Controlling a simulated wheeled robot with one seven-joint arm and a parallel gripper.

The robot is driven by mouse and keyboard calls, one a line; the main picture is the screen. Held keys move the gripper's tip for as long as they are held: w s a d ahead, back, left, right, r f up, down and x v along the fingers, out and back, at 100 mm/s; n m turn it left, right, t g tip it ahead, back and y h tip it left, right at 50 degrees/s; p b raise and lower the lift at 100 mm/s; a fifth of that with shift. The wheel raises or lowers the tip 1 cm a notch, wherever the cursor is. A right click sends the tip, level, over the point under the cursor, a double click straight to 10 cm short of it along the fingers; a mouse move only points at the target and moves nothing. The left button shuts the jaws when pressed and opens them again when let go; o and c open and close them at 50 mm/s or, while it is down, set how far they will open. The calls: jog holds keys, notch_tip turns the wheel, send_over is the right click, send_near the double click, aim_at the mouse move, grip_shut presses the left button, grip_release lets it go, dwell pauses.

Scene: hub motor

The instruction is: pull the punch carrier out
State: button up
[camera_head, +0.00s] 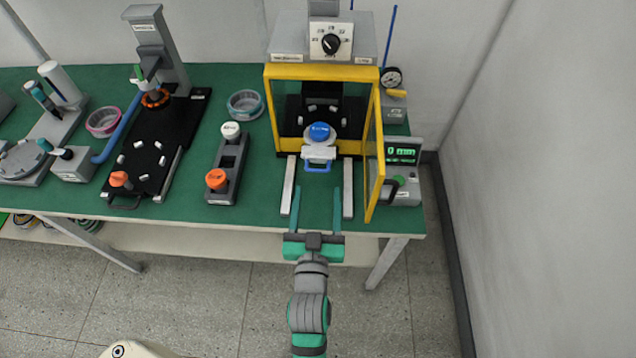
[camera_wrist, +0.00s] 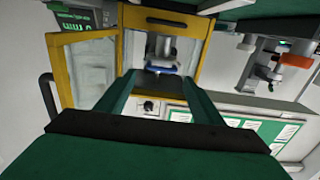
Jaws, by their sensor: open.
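The punch carrier (camera_head: 319,153) is a light grey plate with a blue handle at its front. It sits at the open front of the yellow-framed press (camera_head: 271,110), between two pale rails, with a round blue part (camera_head: 320,131) just behind it. My gripper (camera_head: 316,189) is open and empty, in front of the press at the table's front edge. Its two green fingers point toward the handle, apart from it. In the wrist view, the blue handle (camera_wrist: 161,71) shows between the fingertips, partly covered by them. The wrist view is turned upside down.
The press's yellow-framed door (camera_head: 373,160) stands open at the right of the rails. A display box (camera_head: 402,152) reading 0 mm is beyond it. At left are a grey block with white and orange knobs (camera_head: 228,170) and a black fixture plate (camera_head: 150,155).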

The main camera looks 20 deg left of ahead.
jog(key=shift+v, duration=1.3)
jog(key=s+d+f+m+h, duration=0.2)
jog(key=s+d+f+h, duration=0.1)
jog(key=s+d, duration=0.5)
jog(key=s+d+f+m+g+h, duration=0.1)
jog(key=s+d, duration=0.6)
jog(key=s, duration=0.7)
notch_tip(320, 180, down, 4)
jog(key=shift+s+d+r+m+g+h, duration=0.2)
jog(key=shift+d+m+g+h, duration=0.3)
jog(key=shift+h, duration=0.6)
jog(key=shift+s+a, duration=0.1)
